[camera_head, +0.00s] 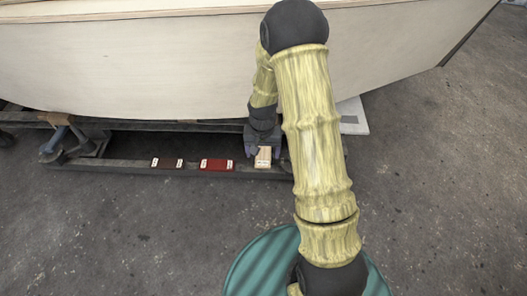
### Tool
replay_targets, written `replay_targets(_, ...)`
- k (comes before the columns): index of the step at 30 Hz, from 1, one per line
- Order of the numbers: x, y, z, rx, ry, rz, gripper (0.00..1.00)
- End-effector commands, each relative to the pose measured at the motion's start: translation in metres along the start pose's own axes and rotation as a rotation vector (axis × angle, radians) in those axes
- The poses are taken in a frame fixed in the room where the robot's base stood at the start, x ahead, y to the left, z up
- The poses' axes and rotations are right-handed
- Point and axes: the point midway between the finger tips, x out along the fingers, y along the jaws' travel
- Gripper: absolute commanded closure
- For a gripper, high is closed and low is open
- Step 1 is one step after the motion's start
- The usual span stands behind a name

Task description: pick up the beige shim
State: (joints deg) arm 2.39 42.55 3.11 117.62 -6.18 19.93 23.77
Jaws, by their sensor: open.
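The beige shim (263,157) is a small pale block on the dark beam below the hull, near the middle of the picture. My gripper (264,150) is open and right at the shim, with a dark finger showing on either side of it. The gripper points down and its upper part covers what lies just behind the shim. I cannot tell whether the fingers touch the shim.
A red block (216,165) and a dark brown block (167,163), both with pale ends, lie left of the shim on the beam (120,166). The pale plywood hull (130,65) stands close behind. A white board (352,116) lies right of my arm. The grey floor in front is clear.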

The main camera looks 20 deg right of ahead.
Motion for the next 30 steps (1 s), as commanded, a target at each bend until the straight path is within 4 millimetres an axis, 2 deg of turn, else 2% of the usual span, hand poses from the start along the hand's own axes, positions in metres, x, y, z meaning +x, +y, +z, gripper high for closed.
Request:
replay_targets(3, 0.019, 0.0, 0.001, -0.001, -0.001, 0.0, 0.25)
replay_targets(11, 0.045, 0.001, 0.001, -0.001, -0.001, 0.001, 0.25)
replay_targets(29, 0.046, 0.001, 0.001, -0.001, 0.0, 0.001, 0.25)
replay_targets(30, 0.046, 0.001, 0.001, -0.001, 0.0, 0.001, 0.3)
